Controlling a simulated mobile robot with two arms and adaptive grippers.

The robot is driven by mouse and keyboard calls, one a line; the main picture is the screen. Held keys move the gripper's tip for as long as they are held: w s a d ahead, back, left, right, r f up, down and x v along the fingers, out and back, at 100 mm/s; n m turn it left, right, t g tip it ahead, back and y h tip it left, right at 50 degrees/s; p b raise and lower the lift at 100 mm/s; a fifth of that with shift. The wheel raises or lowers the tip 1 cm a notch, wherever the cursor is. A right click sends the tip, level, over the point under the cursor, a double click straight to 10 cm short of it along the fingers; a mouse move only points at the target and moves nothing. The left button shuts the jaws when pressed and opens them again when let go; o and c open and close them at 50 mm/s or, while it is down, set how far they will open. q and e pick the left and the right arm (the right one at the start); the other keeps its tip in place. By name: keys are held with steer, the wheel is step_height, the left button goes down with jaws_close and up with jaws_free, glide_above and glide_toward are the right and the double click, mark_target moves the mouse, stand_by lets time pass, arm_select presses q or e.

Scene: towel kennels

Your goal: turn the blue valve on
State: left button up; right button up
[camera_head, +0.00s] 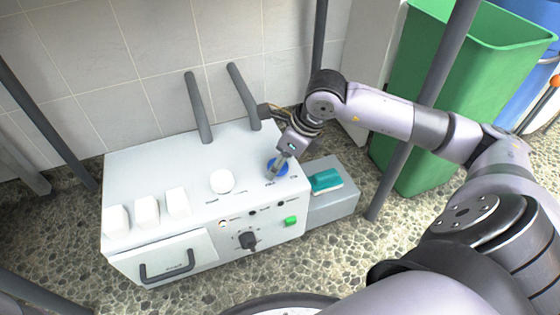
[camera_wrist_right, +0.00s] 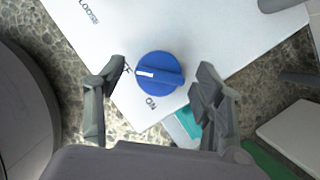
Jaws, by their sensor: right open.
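The blue valve (camera_head: 279,167) is a round knob on the top right of a white machine (camera_head: 200,150). In the right wrist view the blue valve (camera_wrist_right: 160,74) has a raised handle with a white mark at its left end, pointing toward a partly hidden label ending in "F". The word "ON" is printed just below the knob. My right gripper (camera_head: 277,165) is over the valve; in the wrist view the right gripper (camera_wrist_right: 157,95) is open, its fingers on either side of the knob with gaps. My left gripper is not in view.
A teal sponge (camera_head: 326,180) lies on a grey box (camera_head: 335,203) beside the machine. A green bin (camera_head: 440,100) stands at the right. Grey poles (camera_head: 425,110) rise around the machine. White blocks (camera_head: 147,210) sit on its left top.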

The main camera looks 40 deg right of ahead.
steer(key=shift+c, duration=0.5)
steer(key=c, duration=1.1)
